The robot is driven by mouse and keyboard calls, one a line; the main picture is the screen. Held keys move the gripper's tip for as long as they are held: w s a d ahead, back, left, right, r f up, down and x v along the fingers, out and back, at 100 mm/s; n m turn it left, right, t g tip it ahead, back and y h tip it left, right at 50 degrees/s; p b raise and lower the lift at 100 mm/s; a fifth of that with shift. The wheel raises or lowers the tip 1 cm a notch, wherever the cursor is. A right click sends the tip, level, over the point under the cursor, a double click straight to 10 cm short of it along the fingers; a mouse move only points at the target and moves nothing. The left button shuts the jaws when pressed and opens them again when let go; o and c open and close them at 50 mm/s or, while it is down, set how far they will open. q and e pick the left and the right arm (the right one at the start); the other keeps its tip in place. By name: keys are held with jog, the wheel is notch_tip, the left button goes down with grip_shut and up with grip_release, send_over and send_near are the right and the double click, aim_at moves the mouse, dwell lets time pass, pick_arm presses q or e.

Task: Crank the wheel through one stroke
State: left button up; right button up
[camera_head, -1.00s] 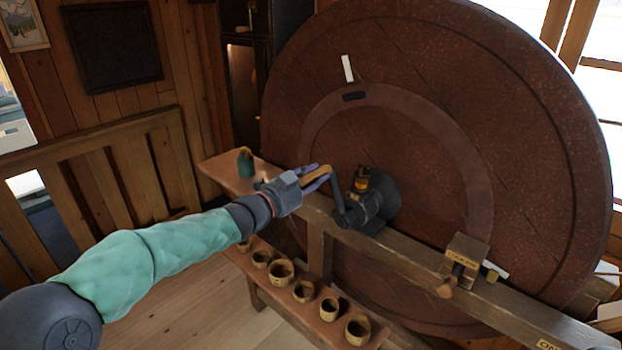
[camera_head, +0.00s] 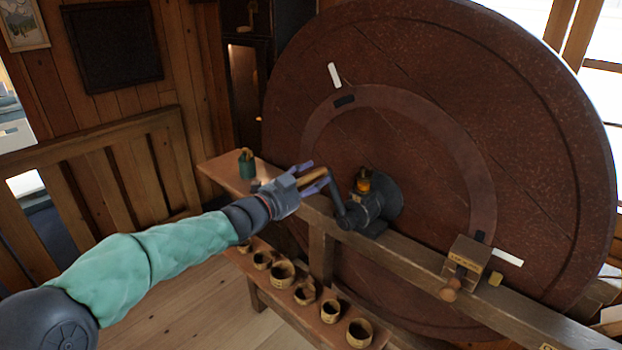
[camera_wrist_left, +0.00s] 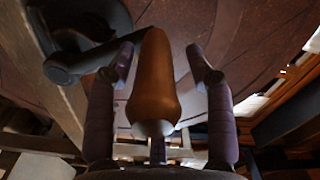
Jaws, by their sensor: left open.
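The large reddish-brown wheel (camera_head: 420,60) stands upright behind a wooden beam. A dark crank arm (camera_head: 337,192) rises from the hub housing (camera_head: 375,205) at its middle and bears a wooden handle (camera_head: 312,175). My left gripper (camera_head: 318,174) is at the handle with its fingers around it. In the left wrist view the handle (camera_wrist_left: 154,85) lies between the purple fingers of the left gripper (camera_wrist_left: 165,60), which are spread with gaps at both sides. The crank arm (camera_wrist_left: 85,62) runs off to the left there. My right gripper is not in view.
A wooden block with a peg (camera_head: 467,262) sits on the beam (camera_head: 410,255) at the right. Several small round wooden cups (camera_head: 282,271) stand on a low shelf. A green container (camera_head: 247,165) stands on the bench end at the left. A wooden railing (camera_head: 100,180) is behind my arm.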

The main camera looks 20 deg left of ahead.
pick_arm(q)
jog(key=v, duration=1.1)
jog(key=shift+s+a, duration=0.15)
jog(key=shift+s, duration=0.2)
jog(key=shift+r, duration=0.1)
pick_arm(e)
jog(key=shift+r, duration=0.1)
